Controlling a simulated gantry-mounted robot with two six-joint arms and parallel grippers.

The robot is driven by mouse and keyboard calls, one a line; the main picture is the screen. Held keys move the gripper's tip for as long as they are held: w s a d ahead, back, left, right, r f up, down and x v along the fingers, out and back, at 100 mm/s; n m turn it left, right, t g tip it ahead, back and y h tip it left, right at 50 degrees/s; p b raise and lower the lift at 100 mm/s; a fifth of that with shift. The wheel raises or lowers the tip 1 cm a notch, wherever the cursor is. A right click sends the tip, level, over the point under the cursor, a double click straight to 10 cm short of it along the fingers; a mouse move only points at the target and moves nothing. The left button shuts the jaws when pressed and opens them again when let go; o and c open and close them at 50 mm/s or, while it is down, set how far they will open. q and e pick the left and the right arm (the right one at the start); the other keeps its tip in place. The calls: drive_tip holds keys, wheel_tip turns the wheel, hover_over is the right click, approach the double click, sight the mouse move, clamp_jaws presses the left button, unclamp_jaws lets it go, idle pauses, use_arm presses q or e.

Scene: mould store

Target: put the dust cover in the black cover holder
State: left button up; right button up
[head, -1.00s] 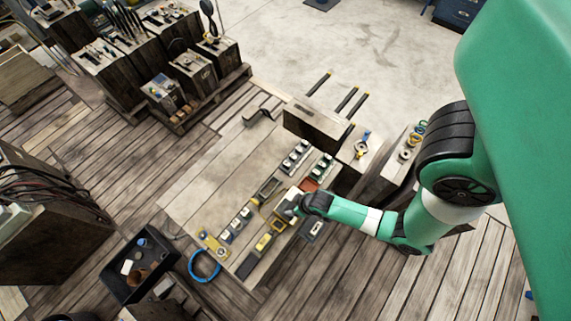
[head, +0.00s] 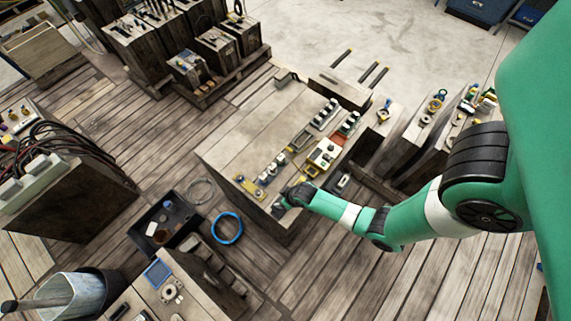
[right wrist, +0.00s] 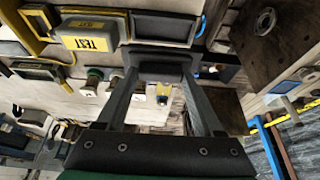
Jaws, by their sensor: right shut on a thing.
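My right gripper (head: 281,206) is over the near-left edge of the bench in the head view. In the right wrist view its two fingers (right wrist: 160,68) are shut on a dark grey block-like piece (right wrist: 160,60), which looks like the dust cover. A black rectangular frame (right wrist: 165,28), which looks like the black cover holder, lies just beyond the held piece. I cannot tell whether the two touch. In the head view the gripper hides the held piece, and I cannot make out the holder. My left gripper is not in view.
A grey box with a yellow TEST label (right wrist: 88,38) sits beside the black frame. The bench (head: 243,140) has a row of small devices along its right side and a bare left part. A blue hoop (head: 228,241) and a black bin (head: 190,240) are on the floor.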

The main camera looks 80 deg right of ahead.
drive_tip(key=shift+f+b, duration=2.3)
drive_tip(key=shift+b, duration=0.05)
drive_tip(key=shift+f, duration=0.4)
drive_tip(key=shift+f, duration=0.2)
drive_tip(key=shift+f+b, duration=0.25)
drive_tip(key=shift+b, duration=0.15)
drive_tip(key=shift+f, duration=0.3)
drive_tip(key=o, duration=1.4)
